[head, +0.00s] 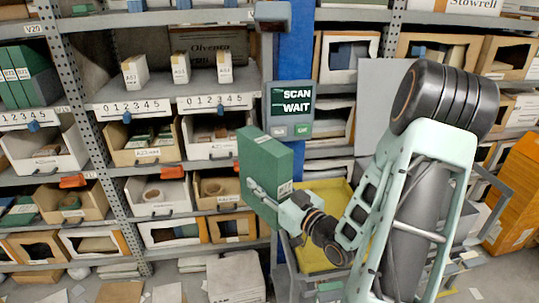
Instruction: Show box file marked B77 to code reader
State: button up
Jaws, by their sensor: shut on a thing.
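My gripper (262,193) is shut on a green box file (265,165) and holds it upright in the air in front of the shelves. A small white label shows low on the file's narrow side; its marking is too small to read for certain. The code reader (290,108) is mounted on a blue post above and slightly right of the file. Its screen shows "SCAN WAIT". A dark head (272,12) sticks out from the post higher up. The file is below the reader's screen and apart from it.
Several green box files (28,76) stand on the left shelf. Small white boxes (181,68) stand on the middle shelf. A yellow tray (330,192) lies behind my arm. Open bins fill the lower racks. An orange stack (517,200) stands at the right.

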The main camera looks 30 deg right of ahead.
aim_at(269, 176)
jog(key=w+d+r+p, duration=0.3)
jog(key=w, duration=0.5)
jog(key=shift+d+r+p, duration=0.25)
jog(key=shift+r+p, duration=0.05)
dwell(0.3)
dwell(1.1)
